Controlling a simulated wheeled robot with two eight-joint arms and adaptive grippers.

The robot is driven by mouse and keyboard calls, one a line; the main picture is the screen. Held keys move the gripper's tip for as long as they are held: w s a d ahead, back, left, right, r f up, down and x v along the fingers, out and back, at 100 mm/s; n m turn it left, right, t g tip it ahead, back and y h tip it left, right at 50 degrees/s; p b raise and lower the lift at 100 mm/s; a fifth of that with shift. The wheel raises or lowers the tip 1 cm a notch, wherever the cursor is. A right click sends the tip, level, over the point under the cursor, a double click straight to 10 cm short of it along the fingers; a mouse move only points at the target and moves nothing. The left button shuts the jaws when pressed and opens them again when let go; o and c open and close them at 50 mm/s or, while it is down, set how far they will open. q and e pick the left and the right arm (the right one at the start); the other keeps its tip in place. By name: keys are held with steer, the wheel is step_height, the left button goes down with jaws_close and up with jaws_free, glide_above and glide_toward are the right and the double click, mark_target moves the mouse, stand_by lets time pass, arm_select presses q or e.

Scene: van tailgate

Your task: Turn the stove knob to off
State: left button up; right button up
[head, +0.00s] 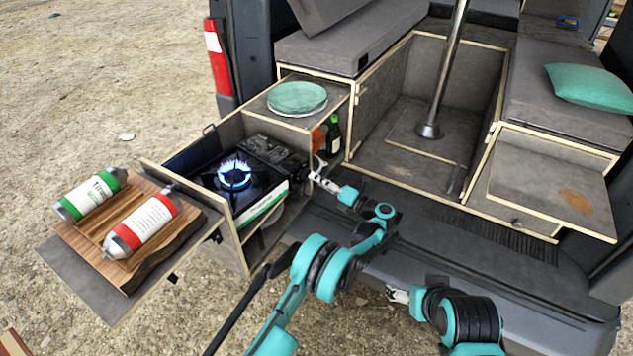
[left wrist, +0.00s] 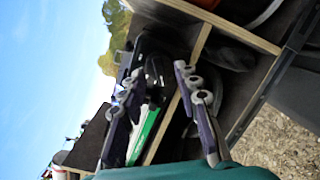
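The camping stove (head: 208,185) sits in the pull-out kitchen box with a blue flame (head: 234,175) burning on its burner. Its green and white front edge (head: 263,207) faces my left gripper (head: 315,169), which is just to the right of the stove and apart from it. In the left wrist view the two fingers of my left gripper (left wrist: 160,68) are spread with nothing held. A dark rounded part (left wrist: 157,74) of the stove shows between them; I cannot tell whether it is the knob. My right gripper (head: 398,295) is low, away from the stove; its fingers are too small to read.
A wooden board (head: 165,262) with two gas canisters (head: 92,195) (head: 143,225) is on the shelf left of the stove. Plates (head: 297,97) are behind it, and a green bottle (head: 333,136) is near my left gripper. A metal table post (head: 447,70) stands right of centre.

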arm_select(q)
steer(key=shift+x, duration=0.8)
jaws_close()
